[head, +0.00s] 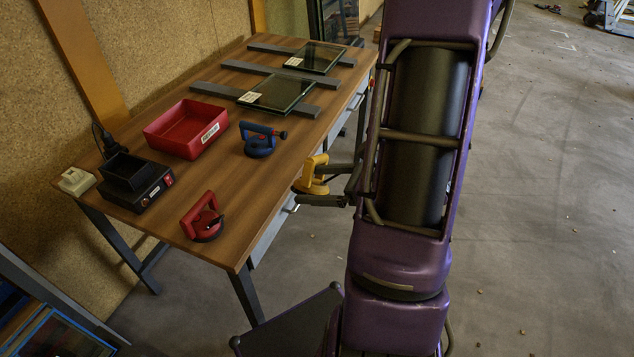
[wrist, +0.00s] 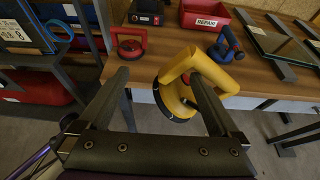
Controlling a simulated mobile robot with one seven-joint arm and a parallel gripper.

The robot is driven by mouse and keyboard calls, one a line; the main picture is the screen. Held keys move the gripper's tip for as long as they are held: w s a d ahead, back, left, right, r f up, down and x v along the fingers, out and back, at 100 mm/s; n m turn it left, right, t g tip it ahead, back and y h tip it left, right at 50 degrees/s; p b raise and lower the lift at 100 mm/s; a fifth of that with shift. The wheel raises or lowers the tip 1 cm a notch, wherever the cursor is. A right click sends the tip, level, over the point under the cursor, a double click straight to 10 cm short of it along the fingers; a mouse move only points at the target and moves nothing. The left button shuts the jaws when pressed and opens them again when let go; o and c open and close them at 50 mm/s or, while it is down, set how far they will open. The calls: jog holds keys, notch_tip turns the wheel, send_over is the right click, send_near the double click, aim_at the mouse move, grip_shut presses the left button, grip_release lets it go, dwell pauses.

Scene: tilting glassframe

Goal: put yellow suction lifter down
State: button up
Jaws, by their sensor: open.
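The yellow suction lifter (head: 314,173) shows at the table's front edge in the head view. In the wrist view the yellow lifter (wrist: 195,72) looks tilted, with its round cup toward me, and overlaps the table's front edge. My gripper (head: 308,184) is open around it. In the wrist view my gripper (wrist: 158,74) has its fingers spread; the lifter is close to the right finger, which covers part of it, and a gap shows to the left finger. I cannot tell whether the lifter touches a finger or the table.
On the wooden table (head: 222,221) stand a red lifter (head: 203,217), a blue lifter (head: 258,142), a red bin (head: 185,130) and a black device (head: 137,185). Glass panes (head: 277,93) lie on grey bars at the far end. Bare tabletop lies between the red and blue lifters.

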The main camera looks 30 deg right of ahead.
grip_shut()
dwell(1.2)
